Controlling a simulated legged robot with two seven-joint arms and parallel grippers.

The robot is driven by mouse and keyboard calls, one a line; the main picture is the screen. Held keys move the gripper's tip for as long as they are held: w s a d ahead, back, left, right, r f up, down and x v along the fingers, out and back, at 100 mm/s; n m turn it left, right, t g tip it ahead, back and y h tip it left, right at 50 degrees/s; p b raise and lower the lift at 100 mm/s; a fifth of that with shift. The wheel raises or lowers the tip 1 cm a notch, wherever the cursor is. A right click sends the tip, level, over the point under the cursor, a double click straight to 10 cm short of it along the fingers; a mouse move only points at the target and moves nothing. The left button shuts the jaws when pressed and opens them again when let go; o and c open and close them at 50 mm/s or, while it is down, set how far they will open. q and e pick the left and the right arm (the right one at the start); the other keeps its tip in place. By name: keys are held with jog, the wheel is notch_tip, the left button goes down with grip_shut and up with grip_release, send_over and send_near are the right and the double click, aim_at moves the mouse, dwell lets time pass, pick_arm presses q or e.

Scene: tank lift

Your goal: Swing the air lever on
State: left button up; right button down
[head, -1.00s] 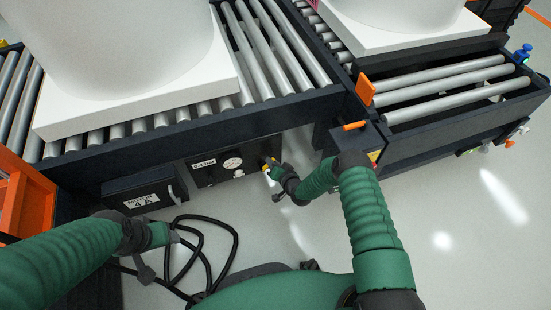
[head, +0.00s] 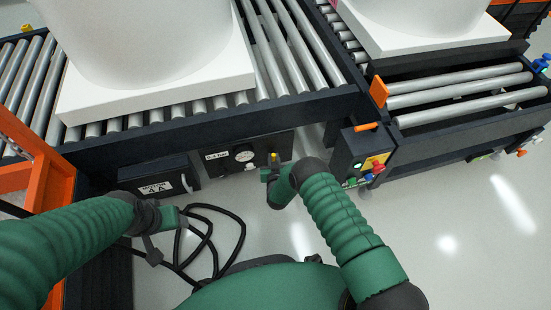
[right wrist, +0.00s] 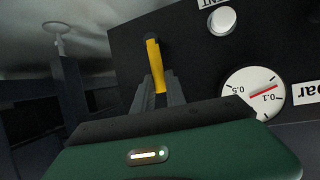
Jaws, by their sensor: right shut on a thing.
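The air lever is a yellow handle (head: 274,157) on the dark panel (head: 221,168) under the roller conveyor. In the right wrist view the lever (right wrist: 154,60) stands near upright, tilted slightly, with its lower part between the fingers. My right gripper (right wrist: 158,88) is shut on it; in the head view the gripper (head: 271,171) is small and partly hidden by its own wrist. A round white gauge (right wrist: 253,93) with a red needle sits beside the lever. My left gripper (head: 180,218) hangs at the lower left, away from the panel, and its fingers are unclear.
A dark motor box (head: 155,188) is left of the panel. A control box (head: 362,155) with coloured buttons stands to the right, close to my right arm. Black cables (head: 210,235) lie on the floor. White tanks (head: 150,95) rest on the rollers above.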

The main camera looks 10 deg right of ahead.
jog(key=shift+s+a+f, duration=0.1)
jog(key=shift+s+f, duration=0.1)
jog(key=shift+f, duration=0.05)
jog(key=c, duration=1.4)
grip_release()
jog(key=shift+o, duration=0.2)
jog(key=shift+w+r, duration=0.1)
jog(key=p+v, duration=0.8)
jog(key=v, duration=0.8)
jog(key=shift+s+a+r+p, duration=0.15)
jog(key=shift+s+a+p, duration=0.05)
jog(key=shift+s+p, duration=0.2)
